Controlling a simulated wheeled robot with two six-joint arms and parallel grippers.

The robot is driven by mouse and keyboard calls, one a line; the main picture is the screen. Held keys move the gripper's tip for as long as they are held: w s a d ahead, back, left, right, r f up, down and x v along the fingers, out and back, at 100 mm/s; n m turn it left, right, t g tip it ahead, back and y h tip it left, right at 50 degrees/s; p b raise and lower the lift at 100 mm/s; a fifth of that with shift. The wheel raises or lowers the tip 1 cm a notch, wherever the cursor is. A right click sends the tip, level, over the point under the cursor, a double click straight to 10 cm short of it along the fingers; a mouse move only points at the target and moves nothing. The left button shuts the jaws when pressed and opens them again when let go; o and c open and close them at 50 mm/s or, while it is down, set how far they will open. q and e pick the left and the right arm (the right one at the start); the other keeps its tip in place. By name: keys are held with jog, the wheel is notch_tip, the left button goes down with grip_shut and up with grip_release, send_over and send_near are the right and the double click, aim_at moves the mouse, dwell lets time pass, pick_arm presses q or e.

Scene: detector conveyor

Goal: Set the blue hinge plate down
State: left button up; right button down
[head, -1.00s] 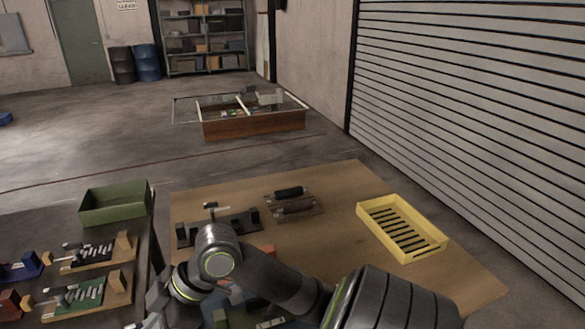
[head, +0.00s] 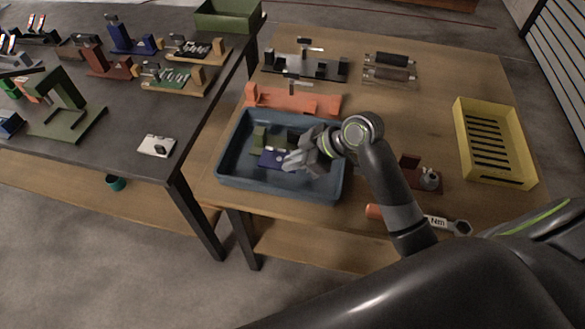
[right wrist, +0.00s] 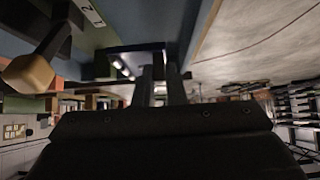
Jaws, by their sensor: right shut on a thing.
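The blue hinge plate (head: 272,159) is a small dark-blue piece in the blue-grey tray (head: 270,187) in the head view. My right gripper (head: 290,161) reaches into the tray from the right and is shut on the plate's right side. In the right wrist view, my right gripper's fingers (right wrist: 160,85) close on a dark blue piece (right wrist: 135,50) with small bright spots. I cannot tell whether the plate touches the tray floor. My left gripper is not in view.
Green (head: 259,138) and dark pieces lie beside the plate in the tray. An orange-red fixture (head: 295,103) stands behind it. A yellow slotted tray (head: 530,180) is at right, and a torque wrench (head: 440,222) lies near the front edge.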

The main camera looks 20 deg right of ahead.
notch_tip(320, 180, down, 5)
jog(key=shift+f, duration=0.45)
jog(key=shift+f, duration=0.2)
jog(key=c, duration=1.5)
grip_release()
